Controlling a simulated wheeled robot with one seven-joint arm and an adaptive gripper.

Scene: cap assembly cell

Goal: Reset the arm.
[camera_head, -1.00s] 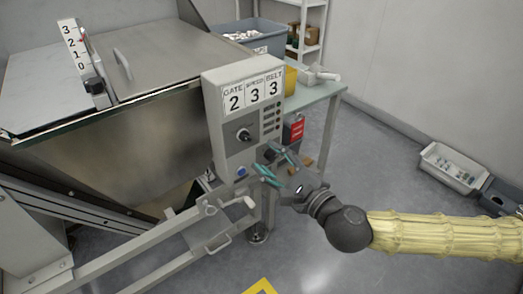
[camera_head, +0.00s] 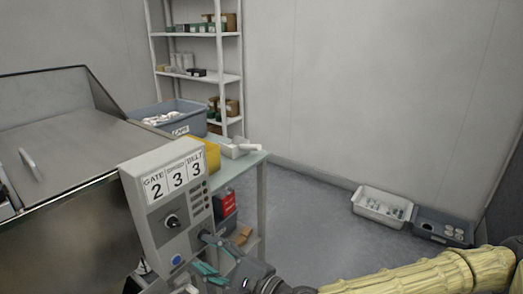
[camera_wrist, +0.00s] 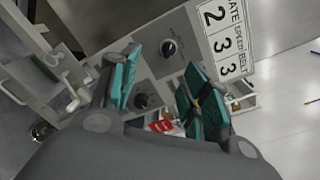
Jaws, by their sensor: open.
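My gripper (camera_head: 212,256) is at the bottom of the head view, in front of the lower part of the grey control box (camera_head: 160,222). Its teal-padded fingers are apart, and nothing shows between them but the box behind. In the wrist view my gripper (camera_wrist: 155,92) is open, with the control box (camera_wrist: 150,62) and its dark knobs beyond. I cannot tell whether a finger touches the box. The box panel reads GATE 2, a middle label 3 and BELT 3. My yellow-sleeved arm reaches in from the lower right.
A metal hopper (camera_head: 75,150) stands at left. Behind the box are a table (camera_head: 255,160), a grey-blue bin (camera_head: 190,122) and a yellow bin (camera_head: 213,155). Shelves (camera_head: 200,78) stand at the back. A white tray (camera_head: 368,212) and a dark box (camera_head: 428,235) lie on the floor at right.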

